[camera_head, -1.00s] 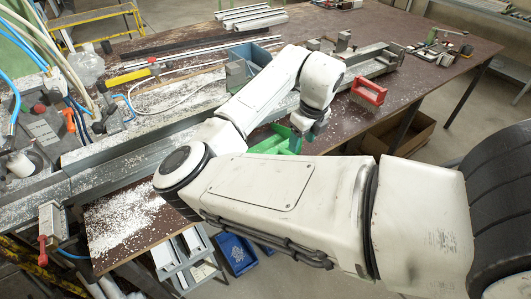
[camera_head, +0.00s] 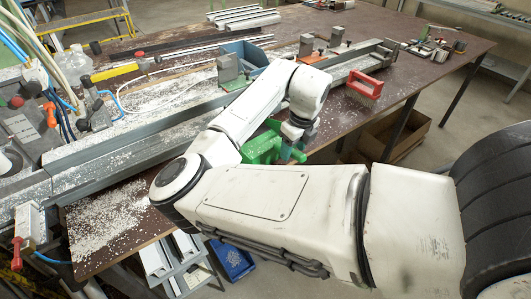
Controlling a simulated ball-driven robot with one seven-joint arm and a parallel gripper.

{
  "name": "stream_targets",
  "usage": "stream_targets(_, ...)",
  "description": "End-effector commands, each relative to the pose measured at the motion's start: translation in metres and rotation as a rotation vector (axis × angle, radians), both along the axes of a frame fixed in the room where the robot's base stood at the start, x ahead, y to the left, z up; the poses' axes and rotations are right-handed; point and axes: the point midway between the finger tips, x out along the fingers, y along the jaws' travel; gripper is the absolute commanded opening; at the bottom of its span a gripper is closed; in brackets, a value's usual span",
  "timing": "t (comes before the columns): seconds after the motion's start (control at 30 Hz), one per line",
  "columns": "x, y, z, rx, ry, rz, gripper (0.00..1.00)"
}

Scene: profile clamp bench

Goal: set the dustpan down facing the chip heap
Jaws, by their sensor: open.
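The green dustpan (camera_head: 262,147) is on or just above the brown bench, right of the arm's forearm, which hides part of it. My gripper (camera_head: 296,146) is at the dustpan's right end, with its jaws open. The fingertips are small and partly hidden, so I cannot tell if they touch the dustpan. The chip heap (camera_head: 108,217) is a spread of pale chips on the bench's near left corner, left of my arm's elbow. I cannot tell which way the dustpan's mouth faces.
A long grey metal profile and rail (camera_head: 130,146) run across the bench behind my arm. A blue bin (camera_head: 243,56) is behind the rail. Another blue bin (camera_head: 233,257) is below the bench.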

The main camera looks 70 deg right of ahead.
Motion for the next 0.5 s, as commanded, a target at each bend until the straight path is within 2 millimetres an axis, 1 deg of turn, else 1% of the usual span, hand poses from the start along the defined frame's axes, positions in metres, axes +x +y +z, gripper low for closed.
stream_targets(0.03, 0.0009, -0.0003, -0.0088, 0.0, 0.001, 0.001, 0.55)
stream_targets(0.13, 0.002, -0.0009, -0.0144, 0.0, 0.001, 0.001, 0.55)
stream_targets(0.47, 0.0024, -0.0011, -0.0158, 0.0, 0.0, 0.0, 0.55)
stream_targets(0.5, 0.0023, -0.0012, -0.0158, 0.0, 0.0, 0.0, 0.53)
